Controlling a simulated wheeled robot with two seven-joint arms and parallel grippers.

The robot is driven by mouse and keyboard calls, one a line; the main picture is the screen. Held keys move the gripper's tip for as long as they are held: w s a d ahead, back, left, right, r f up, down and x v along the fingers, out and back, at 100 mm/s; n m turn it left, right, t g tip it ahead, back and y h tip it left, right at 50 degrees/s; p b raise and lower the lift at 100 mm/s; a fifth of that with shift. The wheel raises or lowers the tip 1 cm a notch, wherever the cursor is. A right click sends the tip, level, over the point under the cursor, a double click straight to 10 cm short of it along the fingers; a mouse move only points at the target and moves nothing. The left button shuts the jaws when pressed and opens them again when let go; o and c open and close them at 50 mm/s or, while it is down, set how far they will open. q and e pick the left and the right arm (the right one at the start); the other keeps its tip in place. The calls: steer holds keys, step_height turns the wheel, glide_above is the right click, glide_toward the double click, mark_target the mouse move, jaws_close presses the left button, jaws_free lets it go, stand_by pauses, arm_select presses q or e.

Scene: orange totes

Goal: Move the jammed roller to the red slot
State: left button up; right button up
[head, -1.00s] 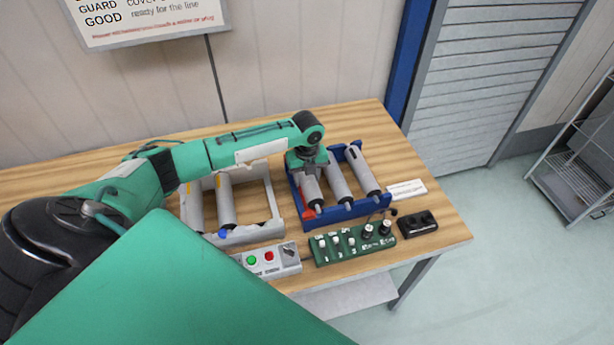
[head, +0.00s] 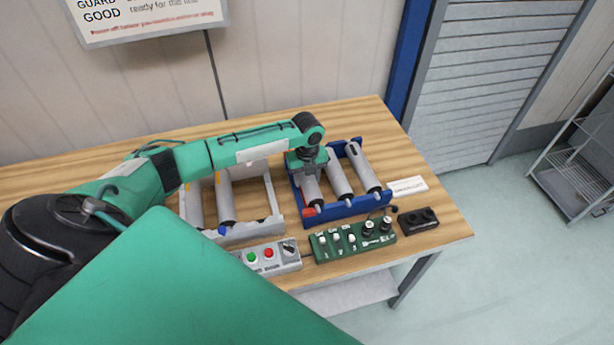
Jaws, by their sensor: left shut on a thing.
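My left gripper (head: 309,172) points down over the left end of the blue rack (head: 346,212). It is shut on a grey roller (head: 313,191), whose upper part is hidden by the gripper. This roller lies at the rack's left slot, beside a red mark (head: 308,212) on the front rail. I cannot tell whether it is fully seated. Two more rollers, a middle one (head: 340,176) and a right one (head: 363,168), lie in the same rack. My right gripper is not in view.
A grey frame (head: 267,229) with two rollers (head: 225,198) stands left of the rack. In front are a grey button box (head: 272,257), a green control panel (head: 352,240) and a black box (head: 418,220). A white label (head: 407,187) lies right of the rack.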

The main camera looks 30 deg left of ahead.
arm_select(q)
steer(key=shift+f, duration=0.2)
stand_by(0.4)
steer(key=o, duration=1.3)
steer(key=shift+o, duration=0.2)
steer(key=shift+r+b, duration=0.3)
steer(key=shift+r, duration=0.05)
step_height(320, 180, up, 13)
steer(key=b, duration=0.3)
steer(key=shift+b, duration=0.3)
